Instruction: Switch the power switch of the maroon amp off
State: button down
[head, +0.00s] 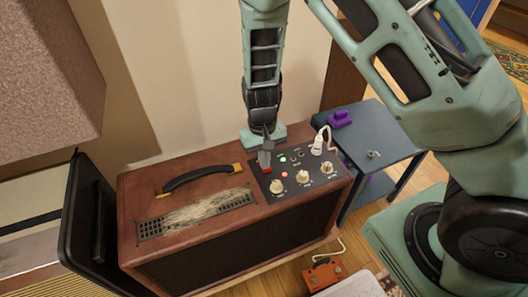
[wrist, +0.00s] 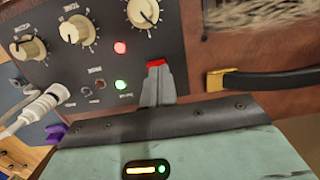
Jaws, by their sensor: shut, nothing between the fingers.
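The maroon amp (head: 185,228) stands below my arm, with a black control panel (head: 310,175) on the right part of its top. The red power switch (wrist: 156,63) shows just past my fingertips in the wrist view; most of it is hidden behind them. My gripper (head: 265,160) is shut and empty, pointing down at the switch at the panel's back left corner. The fingertips (wrist: 157,75) look to be at or touching the switch; I cannot tell which. A red lamp (wrist: 120,47) and a green lamp (wrist: 121,85) on the panel are lit.
Cream knobs (head: 303,177) and a white plug with cable (head: 318,143) stand on the panel right of my gripper. A black handle (head: 200,178) lies left. A blue-grey side table (head: 375,135) with a purple object (head: 340,117) stands right. An orange pedal (head: 324,274) is on the floor.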

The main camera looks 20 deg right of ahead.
jog(key=shift+f, duration=0.2)
jog(key=shift+s+f, duration=0.15)
dwell(0.3)
jog(key=shift+w+p, duration=0.55)
jog(key=shift+w, duration=0.35)
jog(key=shift+r, duration=0.25)
notch_tip(320, 180, up, 14)
jog(key=w+p, duration=0.1)
jog(key=p, duration=0.4)
jog(key=shift+w+f+p, duration=0.15)
jog(key=shift+w+p, duration=0.15)
jog(key=shift+p, duration=0.1)
